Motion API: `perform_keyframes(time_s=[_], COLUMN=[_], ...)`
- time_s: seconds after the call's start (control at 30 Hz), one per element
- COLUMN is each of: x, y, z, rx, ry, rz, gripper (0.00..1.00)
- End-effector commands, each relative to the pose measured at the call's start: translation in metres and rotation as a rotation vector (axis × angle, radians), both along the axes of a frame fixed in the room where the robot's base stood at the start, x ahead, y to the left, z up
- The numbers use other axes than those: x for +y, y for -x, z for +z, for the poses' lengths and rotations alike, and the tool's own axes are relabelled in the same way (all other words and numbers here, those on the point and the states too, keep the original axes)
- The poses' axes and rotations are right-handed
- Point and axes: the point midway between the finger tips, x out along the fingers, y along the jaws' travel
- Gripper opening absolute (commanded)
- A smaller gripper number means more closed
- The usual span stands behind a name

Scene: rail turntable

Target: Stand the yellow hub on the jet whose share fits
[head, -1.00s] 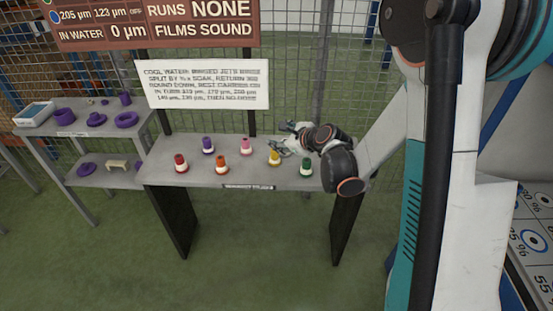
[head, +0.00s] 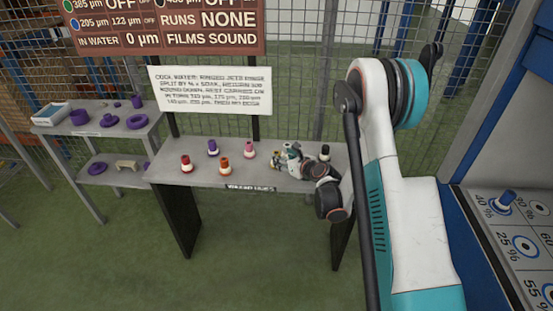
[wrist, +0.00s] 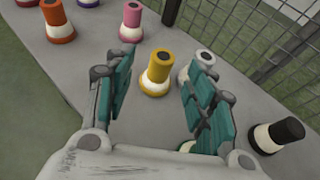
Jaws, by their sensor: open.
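The yellow hub (wrist: 156,72) stands upright on its white-and-yellow base on the grey table, between my gripper's fingers in the wrist view. It is partly visible in the head view (head: 275,159). My gripper (wrist: 163,60) is open, its teal-padded fingers on either side of the hub, with a visible gap from the left finger; I cannot tell whether the right one touches. On the right, a panel (head: 492,233) carries ringed spots with percentages, among them 40 %, 25 % and 55 %. A blue peg-like piece (head: 504,201) stands by the 40 % mark.
A grey-white hub (wrist: 199,66) stands close behind the right finger, and a black hub (wrist: 278,135) to the right. Red (head: 186,164), purple (head: 212,147), orange (head: 224,166) and pink (head: 249,150) hubs stand left. A sign (head: 211,91) and mesh fence are behind.

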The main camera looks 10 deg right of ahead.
Motion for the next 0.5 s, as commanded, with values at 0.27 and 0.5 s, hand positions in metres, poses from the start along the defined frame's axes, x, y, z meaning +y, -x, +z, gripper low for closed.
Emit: perform_keyframes(time_s=[0.27,0.5], x=[0.006,0.011], y=[-0.02,-0.049], z=[-0.011,-0.025], rx=[-0.001,0.0], ry=[0.002,0.001], rz=[0.001,0.0], gripper=[0.5,0.5])
